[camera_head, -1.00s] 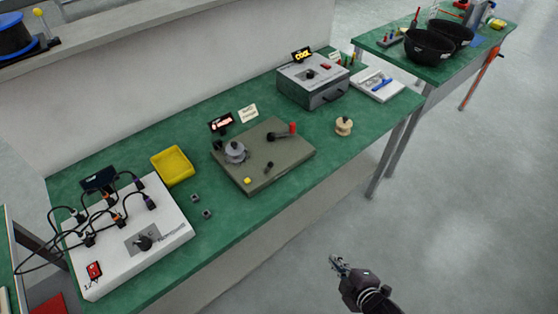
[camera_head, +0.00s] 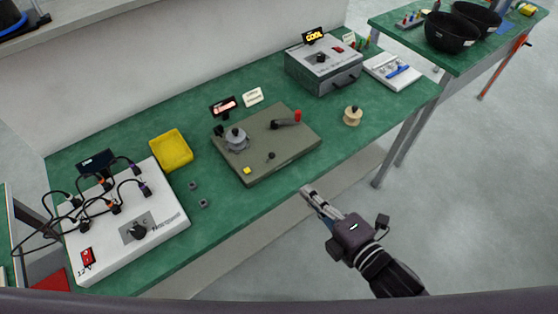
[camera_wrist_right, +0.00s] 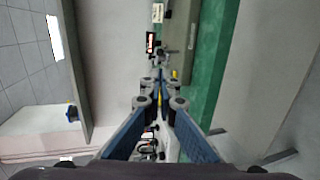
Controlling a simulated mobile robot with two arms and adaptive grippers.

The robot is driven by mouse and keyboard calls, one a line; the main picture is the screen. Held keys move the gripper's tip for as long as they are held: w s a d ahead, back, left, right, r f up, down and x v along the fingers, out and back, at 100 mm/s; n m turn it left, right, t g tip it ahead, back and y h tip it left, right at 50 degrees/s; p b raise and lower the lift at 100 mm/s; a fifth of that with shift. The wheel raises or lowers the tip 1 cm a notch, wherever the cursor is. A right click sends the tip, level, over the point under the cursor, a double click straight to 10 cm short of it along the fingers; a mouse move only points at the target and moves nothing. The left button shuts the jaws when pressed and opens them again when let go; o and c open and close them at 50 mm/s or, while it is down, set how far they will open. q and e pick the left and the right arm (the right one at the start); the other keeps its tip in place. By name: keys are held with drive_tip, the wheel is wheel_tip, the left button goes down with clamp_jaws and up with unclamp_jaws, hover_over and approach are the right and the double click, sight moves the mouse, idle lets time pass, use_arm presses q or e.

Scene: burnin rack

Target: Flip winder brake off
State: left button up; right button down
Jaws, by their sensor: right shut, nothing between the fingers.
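The winder is a flat olive-grey box (camera_head: 290,157) on the green bench. It carries a grey round spool hub (camera_head: 236,138), a crank with a red knob (camera_head: 297,116), a small black-knobbed lever (camera_head: 271,156) and a yellow button (camera_head: 247,170). Which part is the brake is not labelled clearly. In the right wrist view the winder's side (camera_wrist_right: 178,45) shows beyond the fingers. My right gripper (camera_head: 306,191) is shut and empty, just off the bench's front edge, below and right of the winder, touching nothing. My left gripper is not in view.
A yellow tray (camera_head: 171,151) and a white box with cables (camera_head: 125,228) stand left of the winder. A grey oven-like box (camera_head: 323,66) and a wooden spool (camera_head: 352,116) are to its right. Small dark cubes (camera_head: 203,203) lie near the front edge.

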drive_tip(key=p, duration=0.3)
approach(271, 154)
drive_tip(key=x, duration=0.4)
drive_tip(key=f+x, duration=0.1)
drive_tip(key=x, duration=0.1)
drive_tip(key=shift+w, duration=0.2)
drive_tip(key=shift+w+a+r+p, duration=0.25)
drive_tip(key=shift+r+p, duration=0.15)
idle(0.4)
drive_tip(key=w, duration=0.1)
drive_tip(key=w+a+r+p, duration=0.1)
drive_tip(key=w+a, duration=0.1)
drive_tip(key=shift+w+a+r, duration=0.1)
drive_tip(key=shift+r, duration=0.25)
drive_tip(key=shift+w+a, duration=0.65)
drive_tip(key=shift+w, duration=0.2)
